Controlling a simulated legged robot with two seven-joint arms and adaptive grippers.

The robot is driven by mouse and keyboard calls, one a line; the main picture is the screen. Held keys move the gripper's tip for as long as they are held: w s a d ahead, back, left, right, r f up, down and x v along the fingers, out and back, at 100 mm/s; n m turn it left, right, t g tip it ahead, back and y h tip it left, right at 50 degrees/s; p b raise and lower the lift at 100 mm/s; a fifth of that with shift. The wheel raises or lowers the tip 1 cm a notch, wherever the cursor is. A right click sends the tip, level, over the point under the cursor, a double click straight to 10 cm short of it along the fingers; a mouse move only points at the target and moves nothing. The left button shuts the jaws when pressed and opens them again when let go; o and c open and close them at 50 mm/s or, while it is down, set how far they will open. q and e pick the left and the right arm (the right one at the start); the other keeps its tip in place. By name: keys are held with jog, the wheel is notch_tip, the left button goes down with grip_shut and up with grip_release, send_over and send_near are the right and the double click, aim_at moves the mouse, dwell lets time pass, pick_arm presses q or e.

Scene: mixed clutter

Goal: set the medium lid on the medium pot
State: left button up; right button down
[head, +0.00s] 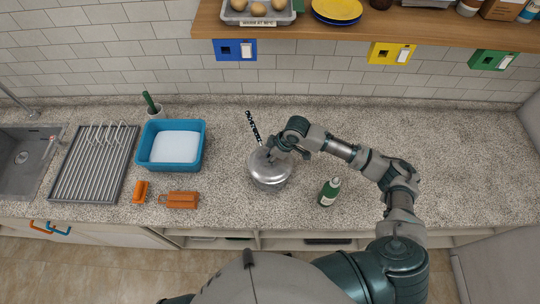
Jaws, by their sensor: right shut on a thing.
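One silver pot (269,183) stands on the speckled counter near the middle of the head view. A grey metal lid (259,161) lies over its top. A dark patterned handle (252,127) sticks out behind the pot toward the wall. My right gripper (272,156) is at the top of the lid and shut on it, hiding the knob and part of the lid. From here I cannot tell whether the lid is fully seated on the rim. My left gripper is not in view.
A green bottle (329,191) stands right of the pot, below my right forearm. A blue tub (146,153), orange items (179,200) and a drying rack (91,175) are to the left. A wooden shelf (350,32) overhangs the back. The counter's right side is clear.

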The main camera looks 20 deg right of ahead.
jog(key=shift+f, duration=0.55)
jog(key=shift+c, duration=2)
grip_release()
jog(key=shift+r, duration=0.1)
notch_tip(320, 180, up, 3)
jog(key=shift+f+p, duration=0.1)
jog(key=shift+p, duration=0.8)
jog(key=shift+r, duration=2.05)
